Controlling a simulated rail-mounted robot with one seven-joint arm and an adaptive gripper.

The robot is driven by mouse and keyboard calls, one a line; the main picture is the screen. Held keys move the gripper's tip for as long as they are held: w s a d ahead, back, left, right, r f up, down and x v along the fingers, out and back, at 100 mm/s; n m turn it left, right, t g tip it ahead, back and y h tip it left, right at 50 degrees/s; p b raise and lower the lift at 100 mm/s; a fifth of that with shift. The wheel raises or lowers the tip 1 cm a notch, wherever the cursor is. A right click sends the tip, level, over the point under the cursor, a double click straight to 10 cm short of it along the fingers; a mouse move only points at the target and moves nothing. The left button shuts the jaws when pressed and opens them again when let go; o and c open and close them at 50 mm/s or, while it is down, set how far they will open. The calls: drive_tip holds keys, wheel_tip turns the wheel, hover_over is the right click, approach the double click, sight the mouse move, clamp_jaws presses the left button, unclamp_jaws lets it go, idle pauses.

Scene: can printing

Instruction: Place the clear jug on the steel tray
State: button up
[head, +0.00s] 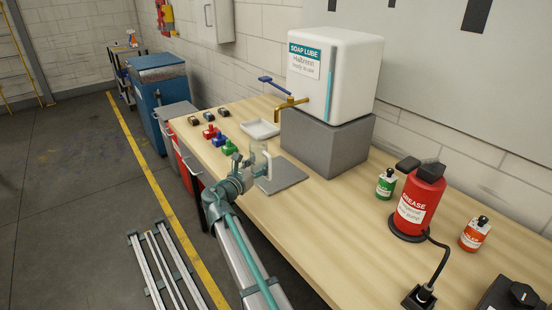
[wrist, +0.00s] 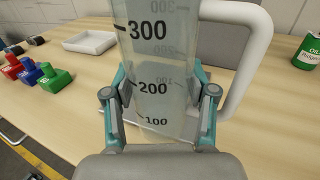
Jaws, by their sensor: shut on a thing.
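The clear jug (wrist: 150,55), with printed volume marks and a white handle on its right, stands upright between the two fingers of my gripper (wrist: 162,92). My gripper is shut on the jug's sides. In the head view the jug (head: 259,160) is partly hidden by my gripper (head: 246,172), at the left edge of the steel tray (head: 287,178). The steel tray is a flat grey plate on the wooden bench, and it also shows low behind the jug in the wrist view (wrist: 133,132). I cannot tell whether the jug's base touches it.
A white soap lube tank (head: 345,65) with a brass tap (head: 290,103) stands on a grey block (head: 325,145) behind the tray. A shallow white dish (head: 261,129) and red, blue and green items (head: 219,138) lie to the left. A grease pump (head: 420,200) stands right.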

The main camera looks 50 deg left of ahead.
drive_tip(key=w+a+f+p, duration=0.1)
drive_tip(key=w, duration=0.2)
drive_tip(key=w+a+f+p, duration=0.1)
drive_tip(key=w, duration=0.3)
drive_tip(key=w+a+f+p, duration=0.1)
drive_tip(key=w, duration=0.2)
drive_tip(key=shift+w+a+f, duration=0.1)
drive_tip(key=shift+w+f, duration=0.05)
drive_tip(key=shift+w, duration=0.25)
drive_tip(key=shift+f, duration=0.15)
drive_tip(key=shift+f, duration=0.2)
drive_tip(key=o, duration=1.2)
drive_tip(key=shift+r, duration=0.1)
